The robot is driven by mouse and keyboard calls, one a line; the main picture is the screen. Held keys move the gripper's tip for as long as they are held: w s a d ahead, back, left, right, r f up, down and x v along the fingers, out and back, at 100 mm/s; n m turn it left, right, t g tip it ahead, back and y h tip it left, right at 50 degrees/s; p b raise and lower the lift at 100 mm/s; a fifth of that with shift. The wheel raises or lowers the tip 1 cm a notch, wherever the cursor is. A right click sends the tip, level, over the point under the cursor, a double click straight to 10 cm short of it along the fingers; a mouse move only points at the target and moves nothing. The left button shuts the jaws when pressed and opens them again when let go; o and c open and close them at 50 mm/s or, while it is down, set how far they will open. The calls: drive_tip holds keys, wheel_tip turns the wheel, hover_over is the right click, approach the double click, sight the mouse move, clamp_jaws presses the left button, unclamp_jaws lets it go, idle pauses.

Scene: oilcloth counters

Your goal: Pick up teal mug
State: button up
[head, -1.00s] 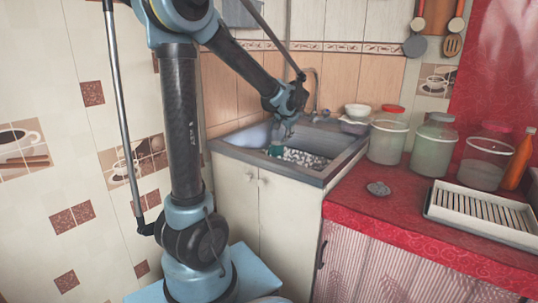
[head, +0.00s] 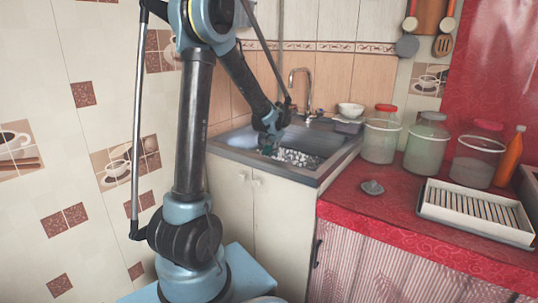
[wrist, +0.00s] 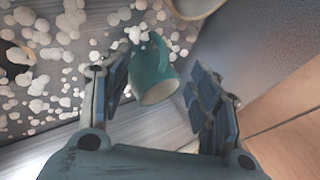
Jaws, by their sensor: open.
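The teal mug (wrist: 152,78) is in the wrist view, between my gripper's fingers. It is tilted, with its rim towards me and its handle at the upper right side. My gripper (wrist: 160,88) is open, with one finger on each side of the mug and a gap to the right finger. I cannot tell whether the left finger touches it. In the head view my gripper (head: 270,140) is low in the sink (head: 318,172), and the mug is hard to make out there.
White foam-like blobs (wrist: 70,40) lie in the sink around the mug. A pale round rim (wrist: 195,8) shows beyond it. The tap (head: 293,85) stands behind the sink. Lidded jars (head: 380,138) and a dish rack (head: 475,215) stand on the red counter (head: 385,205).

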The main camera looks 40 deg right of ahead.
sight(265, 148)
drive_tip(key=shift+a+x, duration=0.2)
drive_tip(key=shift+x, duration=1.1)
drive_tip(key=shift+a+x, duration=0.25)
drive_tip(key=shift+x, duration=1.05)
drive_tip(key=shift+f, duration=0.15)
drive_tip(key=shift+c, duration=0.6)
clamp_jaws()
